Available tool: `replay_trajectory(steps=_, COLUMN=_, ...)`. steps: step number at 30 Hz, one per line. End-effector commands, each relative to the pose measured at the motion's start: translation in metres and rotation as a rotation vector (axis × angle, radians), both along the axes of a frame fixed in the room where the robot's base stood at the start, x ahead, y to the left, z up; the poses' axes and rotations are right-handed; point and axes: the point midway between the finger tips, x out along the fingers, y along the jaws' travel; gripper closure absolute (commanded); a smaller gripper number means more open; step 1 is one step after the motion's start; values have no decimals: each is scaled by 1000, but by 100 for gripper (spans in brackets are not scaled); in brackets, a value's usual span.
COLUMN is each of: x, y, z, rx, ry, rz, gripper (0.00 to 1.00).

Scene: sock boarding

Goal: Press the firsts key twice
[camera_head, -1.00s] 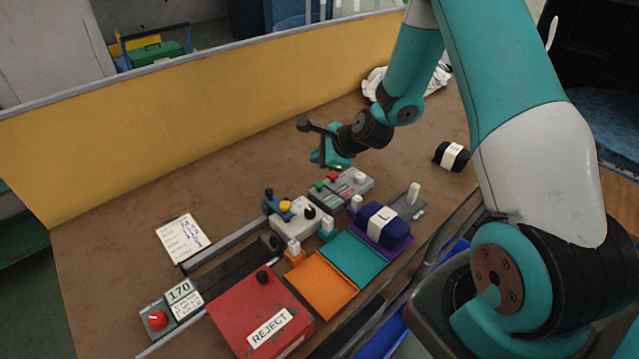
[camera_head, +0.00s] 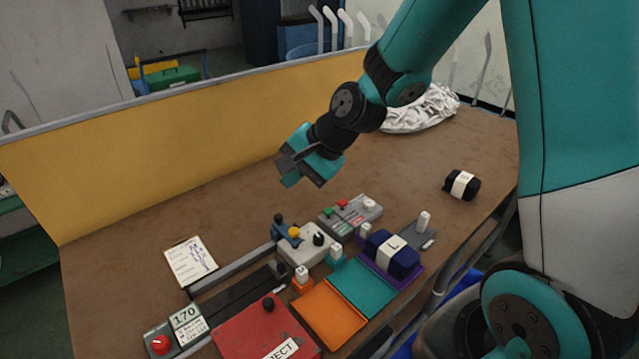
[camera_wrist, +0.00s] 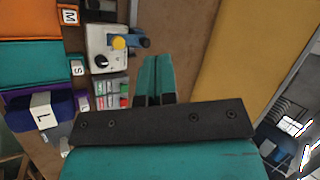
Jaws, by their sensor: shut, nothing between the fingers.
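The grey key box (camera_head: 352,216) sits on the brown table, with a green key (camera_head: 328,212), a red key (camera_head: 342,203) and a white knob (camera_head: 369,206) on top. Its labels are too small to read, so I cannot tell which key is the firsts key. The box also shows in the wrist view (camera_wrist: 110,93), left of my fingers. My gripper (camera_head: 299,178) is shut and empty. It hangs in the air above the table, beyond and left of the key box, touching nothing. The shut teal fingers show in the wrist view (camera_wrist: 156,60).
A pale control box (camera_head: 303,245) with a blue lever and yellow button stands left of the key box. Orange (camera_head: 328,312) and teal (camera_head: 362,287) trays, a red reject box (camera_head: 262,330) and a navy sock roll (camera_head: 392,254) lie nearer. A yellow panel (camera_head: 180,150) borders the back.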

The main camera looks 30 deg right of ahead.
Motion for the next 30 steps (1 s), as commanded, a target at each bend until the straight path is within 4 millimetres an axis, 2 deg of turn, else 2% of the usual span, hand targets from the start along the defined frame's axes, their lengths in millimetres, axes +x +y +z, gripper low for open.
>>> replay_trajectory(steps=1, x=-25, y=21, z=23, rx=-66, ry=-43, rz=178, gripper=100)
replay_trajectory(steps=3, x=-63, y=41, z=45, rx=-156, ry=-92, rz=426, gripper=100)
replay_trajectory(steps=6, x=-118, y=59, z=69, rx=-263, ry=-162, rz=761, gripper=100)
replay_trajectory(steps=9, x=-165, y=65, z=85, rx=-342, ry=-224, rz=1039, gripper=100)
replay_trajectory(steps=12, x=-199, y=64, z=93, rx=-392, ry=-266, rz=1241, gripper=100)
replay_trajectory(steps=15, x=-218, y=62, z=96, rx=-418, ry=-291, rz=1361, gripper=100)
replay_trajectory(steps=18, x=-226, y=60, z=98, rx=-427, ry=-300, rz=1410, gripper=100)
replay_trajectory(steps=30, x=-226, y=60, z=98, rx=-428, ry=-301, rz=1413, gripper=100)
